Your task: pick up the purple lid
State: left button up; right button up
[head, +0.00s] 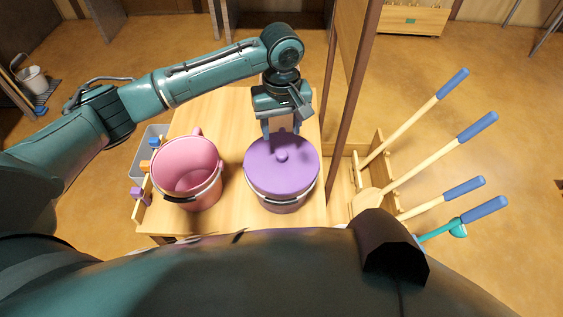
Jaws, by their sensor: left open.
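The purple lid (262,179) is a round disc with a small knob in its middle. My left gripper (283,137) is open and points down over the far part of the lid, just behind the knob. I cannot tell whether its fingertips touch the lid. My right gripper does not show.
An open pink bucket (187,172) stands to the left on the wooden table (222,122). A grey bin (153,135) is at the table's left edge. A wooden post (357,85) rises close to the right of my left gripper. Long blue-handled tools (440,139) lean in a wooden rack further right.

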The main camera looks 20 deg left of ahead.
aim_at(281, 153)
pick_arm(q)
notch_tip(281, 153, down, 8)
jog(key=shift+f+b, duration=0.1)
jog(key=shift+b, duration=0.75)
jog(key=c, duration=1.1)
